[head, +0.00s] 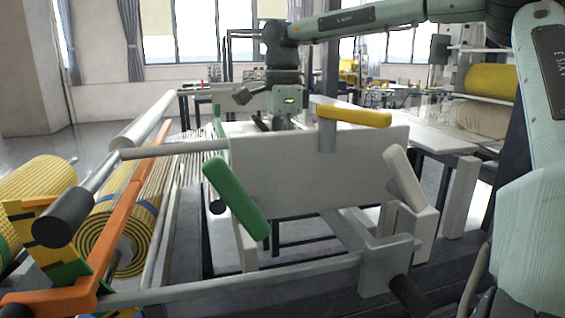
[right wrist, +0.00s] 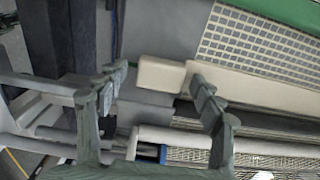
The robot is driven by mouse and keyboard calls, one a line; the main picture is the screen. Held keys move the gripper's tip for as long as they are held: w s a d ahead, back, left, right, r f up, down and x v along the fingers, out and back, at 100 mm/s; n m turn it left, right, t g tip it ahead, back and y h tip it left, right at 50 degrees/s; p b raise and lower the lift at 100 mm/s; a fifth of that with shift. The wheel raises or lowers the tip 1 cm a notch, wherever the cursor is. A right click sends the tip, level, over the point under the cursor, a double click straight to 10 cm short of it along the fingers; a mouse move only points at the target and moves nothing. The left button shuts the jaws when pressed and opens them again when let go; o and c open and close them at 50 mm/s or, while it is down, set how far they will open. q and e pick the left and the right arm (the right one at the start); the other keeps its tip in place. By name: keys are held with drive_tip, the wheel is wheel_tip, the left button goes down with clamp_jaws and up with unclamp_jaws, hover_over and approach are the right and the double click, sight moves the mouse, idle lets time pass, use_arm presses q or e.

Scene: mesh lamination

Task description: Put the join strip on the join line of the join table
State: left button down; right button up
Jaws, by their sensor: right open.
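In the head view, my right gripper (head: 278,122) hangs down behind a large pale panel, which hides its tips. In the right wrist view, my right gripper (right wrist: 158,85) is open, its two fingers spread. A beige block (right wrist: 160,75) lies between and beyond the fingertips. It is at the end of a long beige bar (right wrist: 262,83) beside a gridded mesh surface (right wrist: 265,45). I cannot tell which piece is the join strip, or whether this surface is the join table; no join line is distinct. My left gripper is not in view.
The pale panel (head: 290,180) stands in front of the right gripper, with a yellow handle (head: 355,116), a green handle (head: 235,197) and a white handle (head: 405,178). Yellow mesh rolls (head: 115,235) and an orange frame bar (head: 130,215) stand at left.

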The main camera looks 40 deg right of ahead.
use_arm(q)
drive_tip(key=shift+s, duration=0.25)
use_arm(e)
drive_tip(key=shift+r, duration=0.1)
drive_tip(key=shift+r, duration=0.3)
wheel_tip(320, 180, up, 3)
drive_tip(key=shift+f, duration=0.1)
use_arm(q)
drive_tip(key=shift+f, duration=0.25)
use_arm(e)
wheel_tip(320, 180, up, 9)
drive_tip(key=shift+f, duration=0.15)
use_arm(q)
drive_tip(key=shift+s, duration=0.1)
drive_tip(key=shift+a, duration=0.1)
use_arm(e)
drive_tip(key=shift+s, duration=0.1)
